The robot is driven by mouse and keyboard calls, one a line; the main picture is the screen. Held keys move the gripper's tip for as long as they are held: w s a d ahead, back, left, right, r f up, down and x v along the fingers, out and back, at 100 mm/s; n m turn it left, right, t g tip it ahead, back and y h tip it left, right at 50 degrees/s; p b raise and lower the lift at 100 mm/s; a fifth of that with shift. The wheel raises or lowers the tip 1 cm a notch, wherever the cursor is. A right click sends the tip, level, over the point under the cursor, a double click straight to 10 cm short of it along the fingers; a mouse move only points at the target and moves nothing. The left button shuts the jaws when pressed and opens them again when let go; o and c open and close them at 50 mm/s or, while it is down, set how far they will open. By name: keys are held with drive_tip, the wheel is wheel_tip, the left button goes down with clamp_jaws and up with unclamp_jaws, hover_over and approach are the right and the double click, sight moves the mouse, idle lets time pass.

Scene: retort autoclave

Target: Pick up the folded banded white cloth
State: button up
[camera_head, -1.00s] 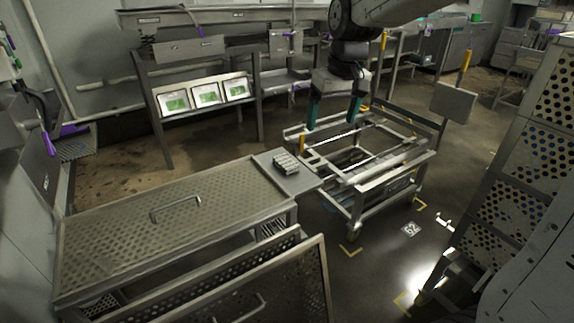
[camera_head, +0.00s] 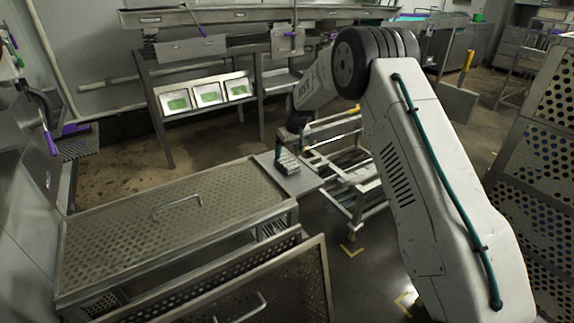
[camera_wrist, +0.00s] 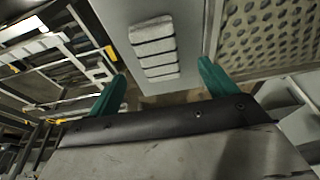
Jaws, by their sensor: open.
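The folded banded white cloth (camera_head: 287,163) lies on a small flat metal shelf (camera_head: 307,180) at the end of the perforated-top table. It looks greyish white with dark bands across it. In the wrist view the cloth (camera_wrist: 153,45) shows ahead of the fingers, near the upper middle. My gripper (camera_wrist: 160,88) is open, with its two green fingers apart and nothing between them. In the head view one green finger shows just above and left of the cloth; the rest of the gripper is partly hidden. I cannot tell whether the finger touches the cloth.
The perforated table (camera_head: 120,240) with a handle adjoins the shelf at left. A metal frame cart (camera_head: 365,190) stands close on the right, partly behind my arm. A bench with several small framed panels (camera_head: 208,93) is behind. An open perforated basket door (camera_head: 270,285) is in front.

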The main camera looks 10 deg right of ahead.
sight(287, 161)
drive_tip(key=x, duration=0.6)
drive_tip(key=shift+w, duration=0.35)
drive_tip(key=shift+c, duration=0.4)
drive_tip(key=c, duration=1)
